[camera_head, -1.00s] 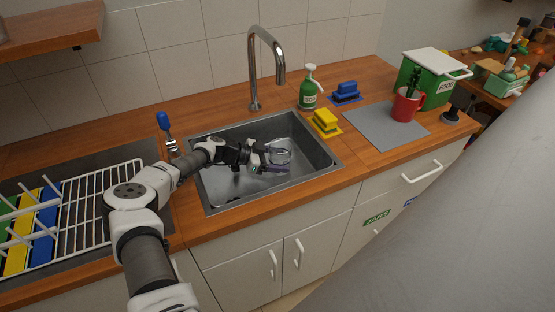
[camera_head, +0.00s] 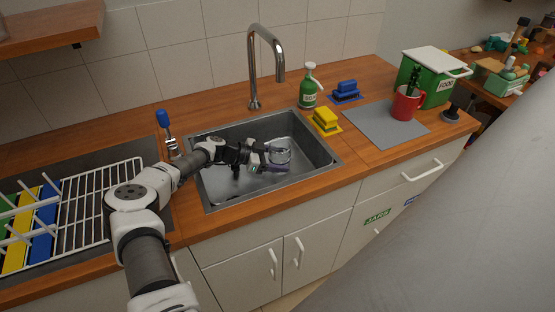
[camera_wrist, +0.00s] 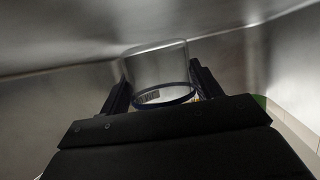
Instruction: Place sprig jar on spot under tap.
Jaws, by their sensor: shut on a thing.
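The sprig jar (camera_head: 281,155) is a clear glass jar down inside the sink (camera_head: 213,198). My gripper (camera_head: 274,160) is shut on it, with one finger on each side. In the wrist view the jar (camera_wrist: 155,66) stands between the two fingers of my gripper (camera_wrist: 158,88), and a dark ring and a small label show near its lower end in the picture. No sprig shows in it. The chrome tap (camera_head: 265,40) arches over the sink from its back edge. A spot on the sink floor cannot be made out. Whether the jar touches the floor is unclear.
A yellow sponge (camera_head: 326,120), green soap bottle (camera_head: 308,95) and blue brush (camera_head: 346,90) stand right of the sink. A red mug (camera_head: 406,104) with a plant sits on a grey mat (camera_head: 375,126). A white dish rack (camera_head: 85,213) is at left. Sink walls surround my gripper.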

